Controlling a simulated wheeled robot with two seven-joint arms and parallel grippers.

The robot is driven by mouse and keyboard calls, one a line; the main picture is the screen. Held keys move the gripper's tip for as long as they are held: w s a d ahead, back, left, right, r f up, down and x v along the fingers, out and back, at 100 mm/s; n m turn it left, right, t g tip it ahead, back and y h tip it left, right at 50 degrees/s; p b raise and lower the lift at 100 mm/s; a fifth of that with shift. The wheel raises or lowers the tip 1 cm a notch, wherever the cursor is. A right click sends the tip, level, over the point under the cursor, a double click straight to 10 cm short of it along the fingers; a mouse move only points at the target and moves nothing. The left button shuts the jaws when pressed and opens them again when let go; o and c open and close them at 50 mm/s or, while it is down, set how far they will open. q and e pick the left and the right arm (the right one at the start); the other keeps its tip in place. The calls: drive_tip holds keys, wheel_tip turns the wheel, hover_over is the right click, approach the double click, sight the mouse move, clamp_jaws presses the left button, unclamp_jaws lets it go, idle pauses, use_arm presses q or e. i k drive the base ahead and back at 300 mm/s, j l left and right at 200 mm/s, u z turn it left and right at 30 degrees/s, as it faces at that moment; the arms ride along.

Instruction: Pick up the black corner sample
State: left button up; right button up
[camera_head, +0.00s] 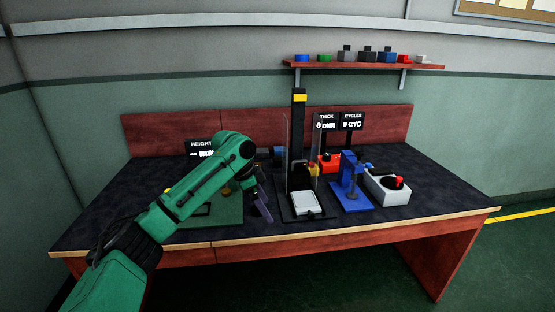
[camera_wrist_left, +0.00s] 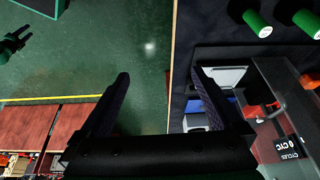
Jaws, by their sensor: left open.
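I cannot single out a black corner sample with certainty. On the wall shelf a black block with a small top (camera_head: 367,53) stands between a grey block and a blue block, but I cannot tell whether it is the sample. My left gripper (camera_head: 264,208) hangs over the front of the workbench, left of the black stand with the white plate. In the left wrist view the gripper (camera_wrist_left: 163,88) shows its two dark fingers spread apart with nothing between them. My left arm hides part of the green mat (camera_head: 228,214). My right gripper is in neither view.
A black stand with a white plate (camera_head: 306,203), a blue press (camera_head: 351,185) and a white box with a red knob (camera_head: 388,187) fill the bench's middle and right. The shelf (camera_head: 425,66) holds several small pieces. The workbench (camera_head: 450,200) is clear at its right end.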

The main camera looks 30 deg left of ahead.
sight(276, 161)
drive_tip(key=i+j, duration=1.3)
drive_tip(key=i, duration=0.2)
